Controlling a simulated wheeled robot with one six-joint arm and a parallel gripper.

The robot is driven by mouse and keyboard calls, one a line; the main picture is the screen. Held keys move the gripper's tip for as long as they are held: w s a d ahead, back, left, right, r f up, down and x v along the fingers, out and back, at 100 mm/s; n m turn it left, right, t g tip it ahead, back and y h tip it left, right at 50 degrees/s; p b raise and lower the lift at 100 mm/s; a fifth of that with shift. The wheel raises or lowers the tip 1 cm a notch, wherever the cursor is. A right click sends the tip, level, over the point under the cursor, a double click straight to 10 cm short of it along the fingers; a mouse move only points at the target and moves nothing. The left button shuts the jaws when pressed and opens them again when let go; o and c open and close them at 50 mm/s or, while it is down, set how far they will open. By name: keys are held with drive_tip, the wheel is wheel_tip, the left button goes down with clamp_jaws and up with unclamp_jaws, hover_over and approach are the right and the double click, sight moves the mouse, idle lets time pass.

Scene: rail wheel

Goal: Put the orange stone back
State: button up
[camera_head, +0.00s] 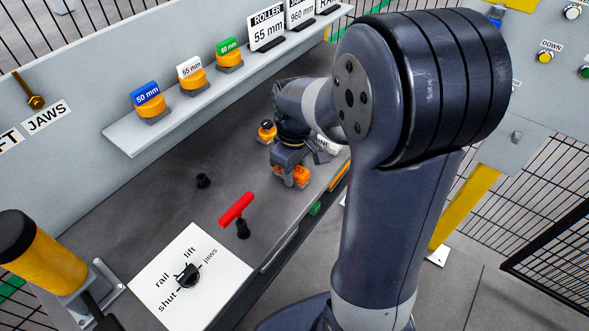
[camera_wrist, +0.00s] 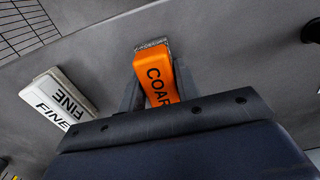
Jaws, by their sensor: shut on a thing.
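The orange stone (camera_wrist: 158,75), marked with black letters starting "COAR", is between the fingers of my gripper (camera_wrist: 154,92) in the wrist view. My gripper is shut on it, and the palm hides the stone's near end. In the head view the orange stone (camera_head: 300,175) shows at my gripper (camera_head: 289,178), over the right part of the grey bench. I cannot tell whether the stone touches the bench. A white stone marked "FINE" (camera_wrist: 62,99) lies left of my gripper in the wrist view; it shows partly behind my arm in the head view (camera_head: 327,144).
A red-handled lever (camera_head: 236,210) stands on the bench near a dial plate (camera_head: 190,275). A shelf (camera_head: 135,137) along the back wall carries labelled rollers. A small orange-topped knob (camera_head: 266,131) stands left of my gripper. The bench's middle is mostly clear.

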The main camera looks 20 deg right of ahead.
drive_tip(key=o, duration=0.6)
drive_tip(key=shift+f, duration=0.15)
drive_tip(key=o, duration=0.5)
wheel_tip(320, 180, up, 12)
drive_tip(key=shift+r, duration=0.2)
